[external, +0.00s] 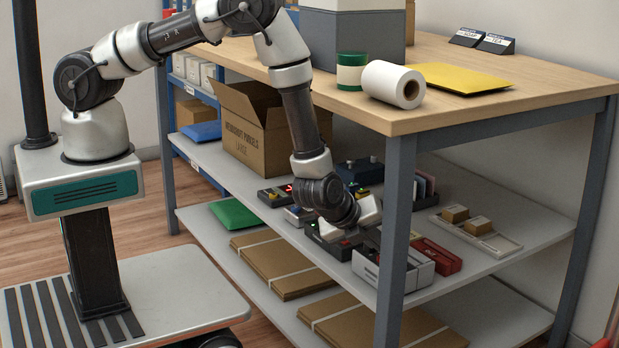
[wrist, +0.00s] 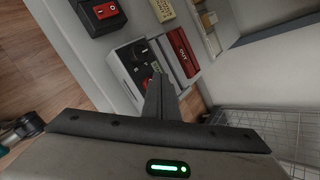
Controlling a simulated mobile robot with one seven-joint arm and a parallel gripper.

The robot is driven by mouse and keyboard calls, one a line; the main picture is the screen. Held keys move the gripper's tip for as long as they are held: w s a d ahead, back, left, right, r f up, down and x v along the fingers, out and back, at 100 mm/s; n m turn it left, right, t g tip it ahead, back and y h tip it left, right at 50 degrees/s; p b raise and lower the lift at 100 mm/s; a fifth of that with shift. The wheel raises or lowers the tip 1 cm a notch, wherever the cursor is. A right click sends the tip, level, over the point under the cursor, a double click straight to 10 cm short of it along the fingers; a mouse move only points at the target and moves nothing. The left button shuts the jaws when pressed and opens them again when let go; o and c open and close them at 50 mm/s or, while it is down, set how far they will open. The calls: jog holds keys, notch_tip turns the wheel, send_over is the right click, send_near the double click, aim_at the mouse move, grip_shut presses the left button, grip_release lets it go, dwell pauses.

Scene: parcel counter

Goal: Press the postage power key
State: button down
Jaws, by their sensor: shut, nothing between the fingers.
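A grey-white box (external: 412,273) with a black top panel sits on the middle shelf; it also shows in the wrist view (wrist: 118,72) with a dark round knob and a small red mark. To its left stands a dark box (external: 322,244) with a red rocker switch (wrist: 105,11). I cannot read which control is the postage power key. My gripper (wrist: 155,74) is shut and empty. Its tips appear over the grey-white box's panel; contact cannot be told. The fingers hide part of that panel, and in the external view the wrist hides the fingertips.
A red box marked OUT (wrist: 182,52) lies right beside the grey-white box. A tray with small cartons (external: 480,240) is further right. The table top (external: 530,85) overhangs the shelf, and a table leg (external: 395,210) stands close in front.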

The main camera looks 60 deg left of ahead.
jog(key=shift+r+p, duration=1.1)
jog(key=shift+r, duration=1.9)
